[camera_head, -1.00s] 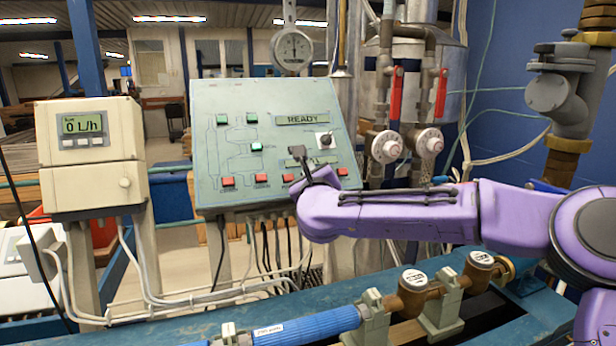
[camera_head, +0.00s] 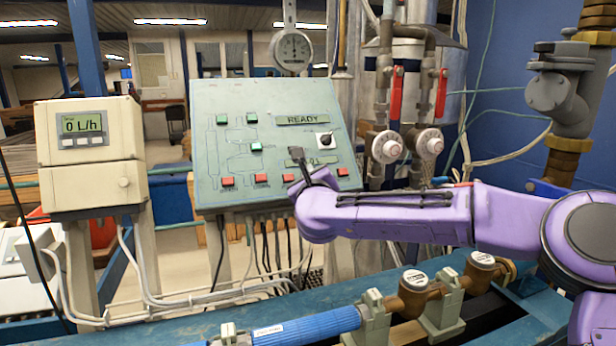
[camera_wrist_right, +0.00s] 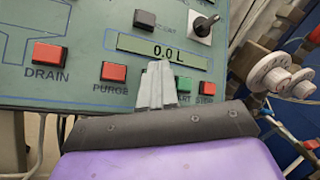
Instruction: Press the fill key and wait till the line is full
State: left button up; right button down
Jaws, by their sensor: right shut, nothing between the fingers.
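The sloped control panel (camera_head: 205,150) shows READY on its upper display (camera_head: 303,119). The right wrist view shows a lower display (camera_wrist_right: 163,51) reading 0.0 L. Below it are a red DRAIN key (camera_wrist_right: 48,53), a red PURGE key (camera_wrist_right: 113,71), a partly hidden green key (camera_wrist_right: 185,83) and a red key (camera_wrist_right: 208,87). No readable label says fill. My right gripper (camera_head: 297,155) is shut and empty, in front of the panel's lower right; its tips (camera_wrist_right: 157,70) overlap the lower display's bottom edge, between PURGE and the green key. Contact cannot be told. My left gripper is out of view.
A meter box (camera_head: 90,150) at left reads 0 L/h. A blue pipe (camera_head: 305,326) and brass meters (camera_head: 413,290) lie along the bench in front. Red-handled valves (camera_head: 396,92) and a steel tank stand behind, right of the panel. A dark selector switch (camera_wrist_right: 205,24) protrudes near my fingers.

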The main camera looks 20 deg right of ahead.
jog(key=shift+f, duration=0.15)
dwell(0.3)
jog(key=shift+s+r, duration=0.55)
jog(key=shift+s+d+r+p, duration=0.1)
jog(key=shift+s+r+p, duration=0.25)
jog(key=shift+s+r, duration=1.4)
jog(key=shift+s, duration=0.1)
jog(key=shift+s+r, duration=0.35)
jog(key=shift+s, duration=0.15)
